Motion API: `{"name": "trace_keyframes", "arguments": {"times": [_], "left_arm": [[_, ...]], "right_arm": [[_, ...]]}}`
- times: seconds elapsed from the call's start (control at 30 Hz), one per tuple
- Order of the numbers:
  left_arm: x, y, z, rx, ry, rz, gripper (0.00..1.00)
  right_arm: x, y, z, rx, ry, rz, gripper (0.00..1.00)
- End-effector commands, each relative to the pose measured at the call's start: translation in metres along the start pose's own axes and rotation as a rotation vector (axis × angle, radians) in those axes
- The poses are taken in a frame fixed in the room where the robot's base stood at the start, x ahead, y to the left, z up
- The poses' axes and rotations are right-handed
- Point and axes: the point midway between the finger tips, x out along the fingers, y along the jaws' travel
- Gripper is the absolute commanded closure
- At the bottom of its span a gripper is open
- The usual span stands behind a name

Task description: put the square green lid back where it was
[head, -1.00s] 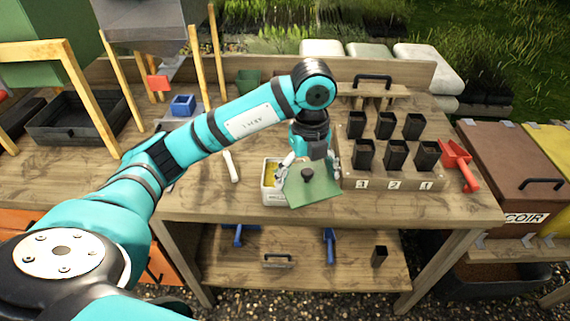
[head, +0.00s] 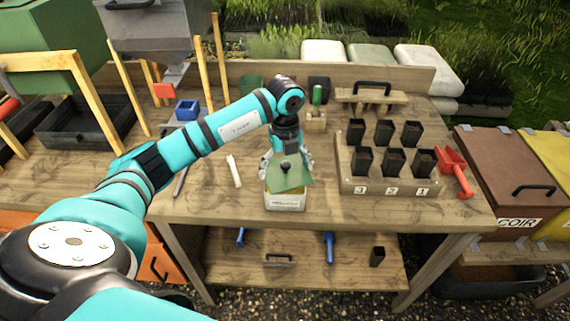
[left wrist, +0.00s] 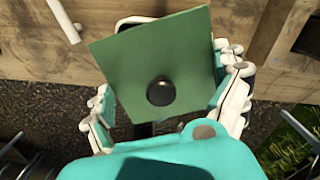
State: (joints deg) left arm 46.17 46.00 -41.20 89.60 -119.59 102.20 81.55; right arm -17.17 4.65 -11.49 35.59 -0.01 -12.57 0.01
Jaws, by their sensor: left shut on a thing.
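The square green lid (head: 297,182) with a black knob is held by my left gripper (head: 287,168), over the white box (head: 285,202) near the bench's front edge. The lid looks turned relative to the box and covers most of its opening. I cannot tell whether it touches the rim. In the left wrist view the lid (left wrist: 130,60) fills the space between the fingers of my left gripper (left wrist: 165,95), with the knob toward the camera. My right gripper is not in view.
A wooden rack (head: 391,187) of several black pots stands right of the box, with a red scoop (head: 455,170) beyond it. A white stick (head: 234,170) lies to the left. A small wooden block with a green-topped item (head: 317,95) stands behind. The bench front is clear beside the box.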

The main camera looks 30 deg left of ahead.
Motion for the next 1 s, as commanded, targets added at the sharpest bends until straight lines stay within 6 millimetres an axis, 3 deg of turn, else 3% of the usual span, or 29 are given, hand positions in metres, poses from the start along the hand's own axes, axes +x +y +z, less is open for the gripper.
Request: {"name": "trace_keyframes", "arguments": {"times": [0.6,0.63,1.0], "left_arm": [[0.012,0.000,0.000,-0.001,0.000,0.001,0.34],[0.012,0.000,0.000,-0.001,0.000,0.001,0.00],[0.002,0.000,0.000,-0.001,0.000,-0.001,0.00]], "right_arm": [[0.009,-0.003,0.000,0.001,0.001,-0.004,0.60],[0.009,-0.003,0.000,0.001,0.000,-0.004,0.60],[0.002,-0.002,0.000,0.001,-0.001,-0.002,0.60]]}}
